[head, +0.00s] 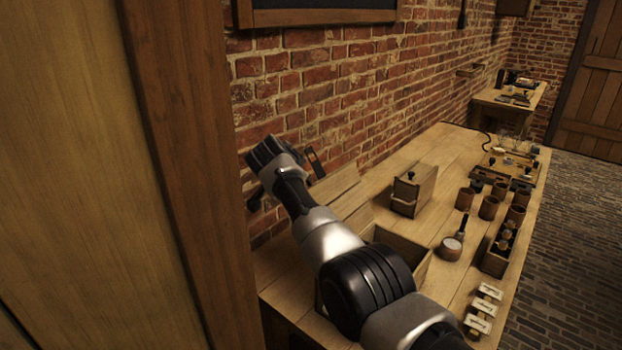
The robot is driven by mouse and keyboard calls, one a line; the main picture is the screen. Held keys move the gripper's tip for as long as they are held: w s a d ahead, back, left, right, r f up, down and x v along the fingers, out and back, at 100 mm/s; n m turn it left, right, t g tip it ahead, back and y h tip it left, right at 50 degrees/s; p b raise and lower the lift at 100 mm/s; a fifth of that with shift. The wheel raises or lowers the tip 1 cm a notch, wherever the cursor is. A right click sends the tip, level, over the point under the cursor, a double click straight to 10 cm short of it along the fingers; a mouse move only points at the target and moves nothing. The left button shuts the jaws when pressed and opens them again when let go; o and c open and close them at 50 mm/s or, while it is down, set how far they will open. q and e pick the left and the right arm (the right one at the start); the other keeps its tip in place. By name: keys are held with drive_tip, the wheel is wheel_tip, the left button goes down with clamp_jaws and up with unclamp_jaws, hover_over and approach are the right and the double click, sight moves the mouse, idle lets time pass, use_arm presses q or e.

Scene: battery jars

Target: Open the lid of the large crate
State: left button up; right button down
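The large crate (417,262) is a pale wooden box on the near part of the workbench, partly hidden behind my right arm. Its top looks open, with the inside visible at its right side. A pale wooden panel (340,184), which looks like its lid, stands tilted back toward the brick wall. My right arm comes in from the bottom right and crosses in front of the crate. Its dark wrist end is by the wall, beside the panel. The fingers are not clear, so I cannot tell their opening or contact. My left gripper is not in view.
A smaller wooden box (423,184) with a dark knob stands behind the crate. Brown jars (488,207), a round pale dish (451,248) and white cards (484,309) lie to the right. A wooden cabinet or post (185,150) fills the left.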

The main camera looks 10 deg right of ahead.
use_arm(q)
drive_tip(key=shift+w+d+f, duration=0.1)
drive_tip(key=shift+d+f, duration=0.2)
use_arm(e)
drive_tip(key=shift+w+a+f, duration=0.15)
drive_tip(key=shift+w+a, duration=0.1)
drive_tip(key=c, duration=1.2)
unclamp_jaws()
